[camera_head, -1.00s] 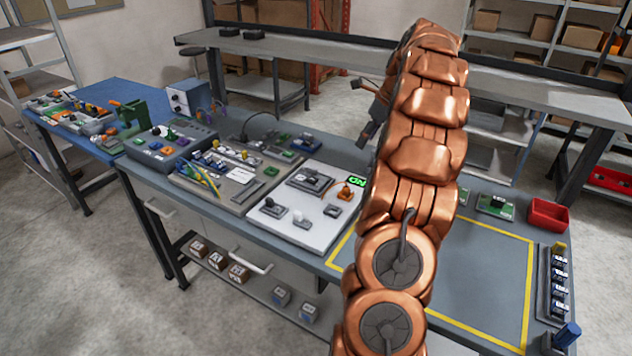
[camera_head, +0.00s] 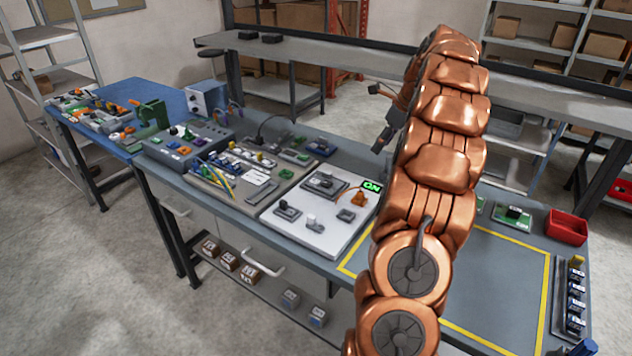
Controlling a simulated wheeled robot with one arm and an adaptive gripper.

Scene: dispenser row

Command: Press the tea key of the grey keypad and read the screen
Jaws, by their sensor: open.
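A grey box with coloured keys or knobs (camera_head: 188,146) stands on the bench at the left, near the blue table. It may be the grey keypad, but its labels are too small to read and I cannot pick out the tea key. My gripper (camera_head: 379,118) is open and empty, raised beyond that board and to the right of the grey box, well apart from both. My copper arm partly hides it.
A grey-brown board with small parts (camera_head: 240,199) lies between box and white board. A red bin (camera_head: 567,226) is at right. A yellow-outlined area (camera_head: 500,270) looks clear, partly hidden by my arm.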

